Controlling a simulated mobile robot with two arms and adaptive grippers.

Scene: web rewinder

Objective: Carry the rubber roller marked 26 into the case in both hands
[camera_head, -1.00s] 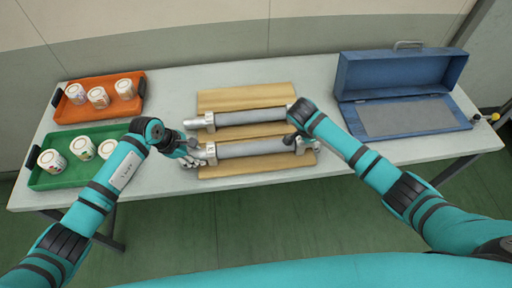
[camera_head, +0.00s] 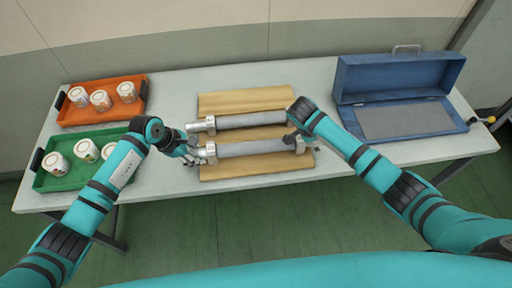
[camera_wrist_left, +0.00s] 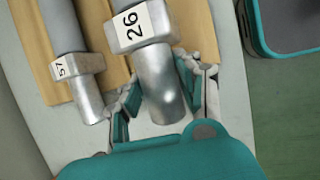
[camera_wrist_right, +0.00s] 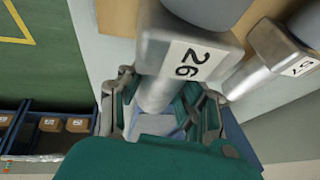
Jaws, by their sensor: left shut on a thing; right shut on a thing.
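The rubber roller marked 26 (camera_head: 252,148) is the front one of two grey rollers, lying level over a wooden board. Its 26 label shows in the left wrist view (camera_wrist_left: 138,24) and the right wrist view (camera_wrist_right: 188,60). My left gripper (camera_head: 196,152) is shut on its left metal shaft end, with fingers on either side. My right gripper (camera_head: 309,145) is shut on the right shaft end; its fingers are partly hidden in the head view. I cannot tell whether the roller touches its support. The blue case (camera_head: 352,88) stands open at the table's right, lid up, with a grey floor.
The roller marked 57 (camera_head: 252,121) lies close behind, parallel. An orange tray (camera_head: 123,111) and a green tray (camera_head: 60,180) with white cans stand at left. Bare table (camera_head: 340,165) lies between the boards and the case. Boxes on a shelf (camera_wrist_right: 45,145) show in the right wrist view.

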